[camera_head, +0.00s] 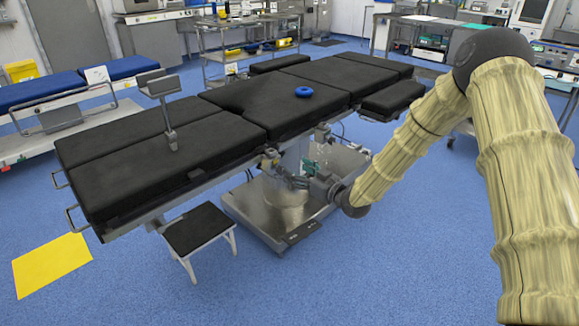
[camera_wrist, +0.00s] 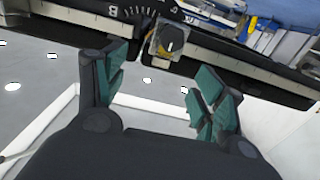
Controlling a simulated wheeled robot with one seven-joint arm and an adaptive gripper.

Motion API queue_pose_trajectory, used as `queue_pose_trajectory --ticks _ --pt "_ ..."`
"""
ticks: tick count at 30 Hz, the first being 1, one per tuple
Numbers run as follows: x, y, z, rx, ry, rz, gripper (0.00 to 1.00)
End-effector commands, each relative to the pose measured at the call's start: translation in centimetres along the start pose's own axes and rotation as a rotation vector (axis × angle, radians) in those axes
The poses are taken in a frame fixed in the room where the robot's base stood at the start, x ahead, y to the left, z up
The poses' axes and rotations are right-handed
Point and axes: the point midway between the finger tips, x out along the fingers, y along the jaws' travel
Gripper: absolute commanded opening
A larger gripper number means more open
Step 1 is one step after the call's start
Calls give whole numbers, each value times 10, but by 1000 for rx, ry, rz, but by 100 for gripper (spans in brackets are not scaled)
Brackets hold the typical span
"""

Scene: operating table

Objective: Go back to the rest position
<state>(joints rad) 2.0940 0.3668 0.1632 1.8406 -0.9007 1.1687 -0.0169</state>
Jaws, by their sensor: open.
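My gripper (camera_head: 297,172) is at the near side of the operating table, beside the side rail and above the table's metal base, in the head view. In the wrist view my gripper (camera_wrist: 160,95) shows two dark fingers with green pads, spread apart with nothing between them. A knob on a metal clamp (camera_wrist: 168,42) sits on the rail just beyond the fingertips, with a dial scale to its left. Whether the fingers touch it I cannot tell. The black-padded operating table (camera_head: 215,143) stands in the middle of the head view.
A blue ring (camera_head: 304,92) lies on the table pad. A small black-topped stool (camera_head: 197,228) stands at the front, near a yellow floor sheet (camera_head: 50,264). A stretcher with blue pads (camera_head: 42,92) is at the left.

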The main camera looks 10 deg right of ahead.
Motion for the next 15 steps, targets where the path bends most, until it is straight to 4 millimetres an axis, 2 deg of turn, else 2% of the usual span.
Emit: queue_pose_trajectory --ticks 5,15 --pt "-10 0 -1 0 1 0 70" --pt "-11 0 0 1 0 0 70"
